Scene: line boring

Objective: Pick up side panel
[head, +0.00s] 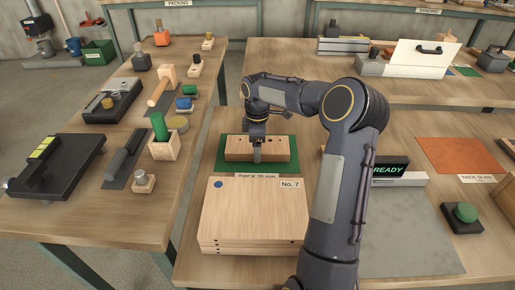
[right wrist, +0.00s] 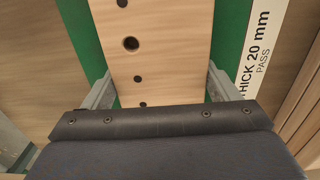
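The side panel (head: 278,149), a light wooden board with a row of dark holes, lies on a green mat (head: 226,165) behind a stack of boards. My right gripper (head: 257,152) reaches down over the middle of it, with one finger in front of its near face. In the right wrist view the panel (right wrist: 160,45) runs between the two fingers of my right gripper (right wrist: 160,88). Thin strips of green show beside the panel near the fingers, and contact is not clear. My left gripper is not in view.
A stack of boards marked No. 7 (head: 252,213) stands just in front of the mat. A READY display (head: 388,170), a grey plate (head: 405,230) and a green button (head: 464,213) are to the right. Tools crowd the left bench (head: 75,205).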

